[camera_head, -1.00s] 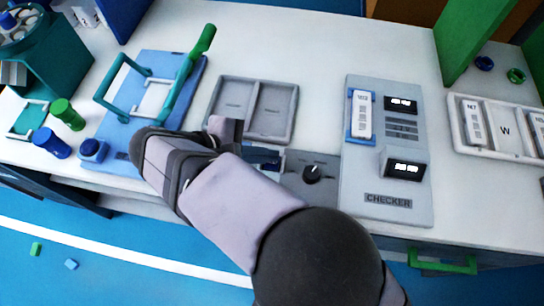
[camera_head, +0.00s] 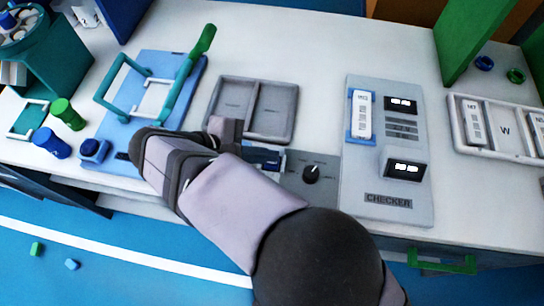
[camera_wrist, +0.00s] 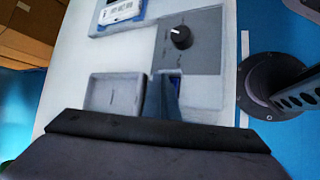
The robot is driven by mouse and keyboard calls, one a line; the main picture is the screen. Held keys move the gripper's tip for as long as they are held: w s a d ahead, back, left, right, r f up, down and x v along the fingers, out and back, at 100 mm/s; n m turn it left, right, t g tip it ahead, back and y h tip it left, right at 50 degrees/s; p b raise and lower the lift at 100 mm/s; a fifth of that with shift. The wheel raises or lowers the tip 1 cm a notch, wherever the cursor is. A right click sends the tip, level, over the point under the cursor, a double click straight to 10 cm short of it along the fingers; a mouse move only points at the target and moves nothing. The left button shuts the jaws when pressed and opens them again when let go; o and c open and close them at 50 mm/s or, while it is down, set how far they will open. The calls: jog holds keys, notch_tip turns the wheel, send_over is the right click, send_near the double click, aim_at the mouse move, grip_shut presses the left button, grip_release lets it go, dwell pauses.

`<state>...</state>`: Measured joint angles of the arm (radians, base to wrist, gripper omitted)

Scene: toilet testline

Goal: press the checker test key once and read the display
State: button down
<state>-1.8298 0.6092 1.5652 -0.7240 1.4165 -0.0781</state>
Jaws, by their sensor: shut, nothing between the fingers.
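The grey checker (camera_head: 387,190) stands right of centre in the head view. A white labelled piece (camera_head: 361,113) sits upright in its blue-edged slot. Its upper display (camera_head: 400,104) and lower display (camera_head: 404,170) are lit with white characters too small to read. I cannot pick out the test key for certain. My gripper (camera_head: 226,130) is left of the checker, by the grey two-part tray, mostly hidden behind my arm. It is shut and empty. Its dark body fills the bottom of the wrist view (camera_wrist: 160,135).
A grey panel with a black knob (camera_head: 312,173) adjoins the checker, with a dark blue part (camera_head: 262,158) beside it. The grey tray (camera_head: 293,112) looks empty. A blue board with a teal frame (camera_head: 118,85) lies left. A white tray (camera_head: 458,125) is right.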

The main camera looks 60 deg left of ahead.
aim_at(267, 165)
jog(key=shift+f, duration=0.25)
dwell(0.4)
jog(key=shift+f, duration=0.2)
jog(key=shift+f, duration=0.35)
dwell(0.8)
jog(key=shift+r, duration=0.15)
jog(key=shift+r+p, duration=0.65)
jog(key=shift+p, duration=0.2)
notch_tip(267, 165, up, 5)
jog(key=p, duration=0.4)
jog(key=shift+p, duration=0.35)
dwell(0.7)
